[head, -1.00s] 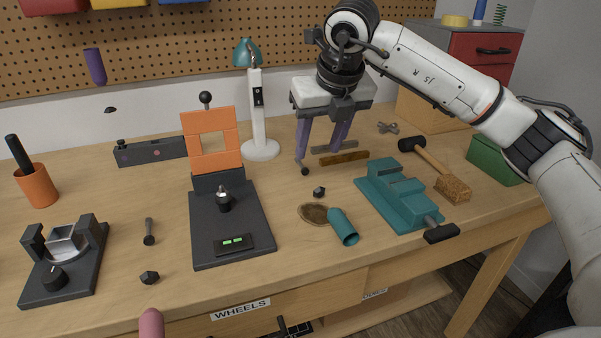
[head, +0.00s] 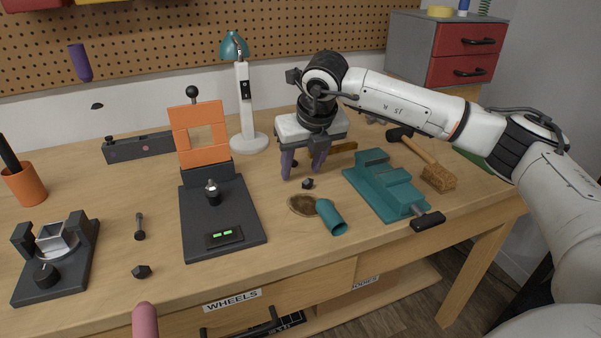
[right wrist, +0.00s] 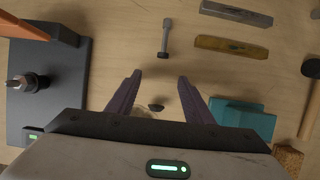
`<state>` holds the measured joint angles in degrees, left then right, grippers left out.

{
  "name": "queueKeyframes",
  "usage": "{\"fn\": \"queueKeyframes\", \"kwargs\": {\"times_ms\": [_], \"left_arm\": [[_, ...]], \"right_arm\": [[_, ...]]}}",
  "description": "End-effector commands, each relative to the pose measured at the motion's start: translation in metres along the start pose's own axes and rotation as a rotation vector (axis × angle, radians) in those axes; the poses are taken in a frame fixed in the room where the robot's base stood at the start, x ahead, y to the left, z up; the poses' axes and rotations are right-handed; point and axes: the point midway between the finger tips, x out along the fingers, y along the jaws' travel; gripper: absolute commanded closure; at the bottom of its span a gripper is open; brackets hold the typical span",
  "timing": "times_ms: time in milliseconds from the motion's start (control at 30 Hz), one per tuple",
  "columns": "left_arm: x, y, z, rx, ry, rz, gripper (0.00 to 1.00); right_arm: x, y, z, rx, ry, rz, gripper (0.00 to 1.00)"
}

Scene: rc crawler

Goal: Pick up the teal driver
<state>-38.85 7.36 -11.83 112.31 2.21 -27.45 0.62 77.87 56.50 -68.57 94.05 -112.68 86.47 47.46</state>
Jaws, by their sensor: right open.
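The only loose teal item I see is a short teal cylinder (head: 330,217), lying tilted on the bench left of the teal vise. Its near end looks dark and hollow; I see no driver shaft. My right gripper (head: 301,171) points down with its purple fingers spread, behind the cylinder and just beyond a small black nut (head: 307,183). In the right wrist view the open fingers (right wrist: 159,77) have nothing gripped; the nut (right wrist: 156,107) shows between them. The cylinder is not visible there. My left gripper is not in view.
A brown disc (head: 302,205) touches or adjoins the cylinder. A black and orange press (head: 225,215) stands left, a lamp (head: 244,110) behind. A grey bolt (right wrist: 165,38) lies beyond the fingers.

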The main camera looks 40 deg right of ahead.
Motion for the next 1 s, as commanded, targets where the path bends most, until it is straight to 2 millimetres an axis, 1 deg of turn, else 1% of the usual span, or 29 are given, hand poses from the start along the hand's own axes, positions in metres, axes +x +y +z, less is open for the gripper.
{"fn": "queueKeyframes", "kwargs": {"times_ms": [33,267,300,633,1000], "left_arm": [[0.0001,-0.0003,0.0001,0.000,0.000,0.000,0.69],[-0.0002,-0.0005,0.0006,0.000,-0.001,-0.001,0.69],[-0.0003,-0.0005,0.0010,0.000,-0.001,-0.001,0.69],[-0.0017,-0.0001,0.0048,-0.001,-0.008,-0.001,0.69],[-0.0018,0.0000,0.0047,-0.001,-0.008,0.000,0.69]], "right_arm": [[-0.0001,0.0002,-0.0001,0.000,0.000,0.000,0.60],[-0.0003,0.0003,-0.0001,-0.001,0.000,0.000,0.99],[-0.0004,0.0003,-0.0001,-0.001,0.000,0.000,1.00],[-0.0003,0.0002,-0.0003,-0.001,0.001,0.000,1.00],[-0.0025,0.0003,0.0009,0.000,0.000,0.000,0.99]]}}
